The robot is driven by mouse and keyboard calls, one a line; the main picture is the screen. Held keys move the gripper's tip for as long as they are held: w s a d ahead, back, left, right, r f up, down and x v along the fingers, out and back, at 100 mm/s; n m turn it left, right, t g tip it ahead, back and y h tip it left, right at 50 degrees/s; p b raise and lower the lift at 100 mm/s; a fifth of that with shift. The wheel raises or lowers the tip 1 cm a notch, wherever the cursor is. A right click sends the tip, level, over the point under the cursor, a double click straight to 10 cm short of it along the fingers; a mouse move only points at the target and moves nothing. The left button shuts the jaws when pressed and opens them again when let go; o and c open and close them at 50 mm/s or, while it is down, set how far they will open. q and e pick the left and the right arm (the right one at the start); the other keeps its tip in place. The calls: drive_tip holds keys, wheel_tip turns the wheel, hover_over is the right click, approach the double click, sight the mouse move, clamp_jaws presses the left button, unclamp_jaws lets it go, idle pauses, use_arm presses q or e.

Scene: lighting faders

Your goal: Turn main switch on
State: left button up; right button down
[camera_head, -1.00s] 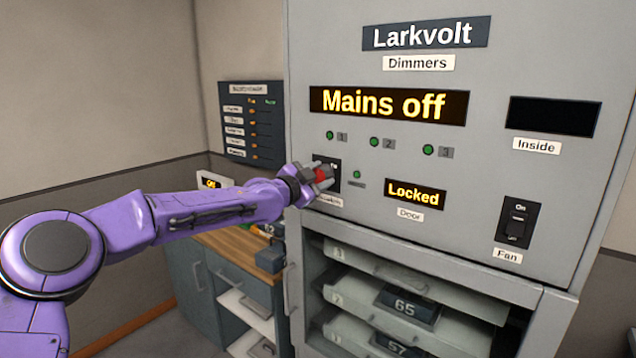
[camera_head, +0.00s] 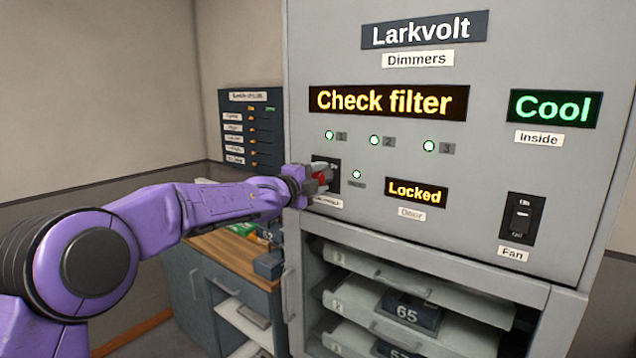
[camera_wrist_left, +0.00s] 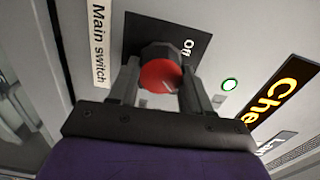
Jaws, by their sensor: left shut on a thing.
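The main switch is a red round knob (camera_wrist_left: 160,76) on a black plate (camera_wrist_left: 178,32), with a "Main switch" label (camera_wrist_left: 99,45) beside it in the left wrist view. My left gripper (camera_wrist_left: 158,82) is shut on the knob, one finger on each side. A pale line shows on the knob's face, and "Off" is readable on the plate. In the head view the knob (camera_head: 321,175) is partly hidden by my left gripper (camera_head: 318,180). The main display (camera_head: 388,102) reads "Check filter". My right gripper is not in view.
The inside display (camera_head: 553,108) reads "Cool" and the door display (camera_head: 416,193) reads "Locked". Several indicator lamps are lit. A fan switch (camera_head: 518,219) sits at the right. Below is an open bay with numbered modules (camera_head: 412,312). A wooden-topped cabinet (camera_head: 236,252) stands at the left.

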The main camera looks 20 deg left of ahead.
use_arm(q)
drive_tip(key=shift+m, duration=0.4)
drive_tip(key=o, duration=1.1)
drive_tip(key=shift+c, duration=0.2)
drive_tip(key=shift+s+a+f+b, duration=0.1)
drive_tip(key=shift+s+b, duration=0.25)
drive_tip(key=shift+b, duration=0.15)
drive_tip(key=b+v, duration=0.3)
drive_tip(key=v, duration=0.6)
drive_tip(key=shift+s+b, duration=0.35)
drive_tip(key=shift+a, duration=0.1)
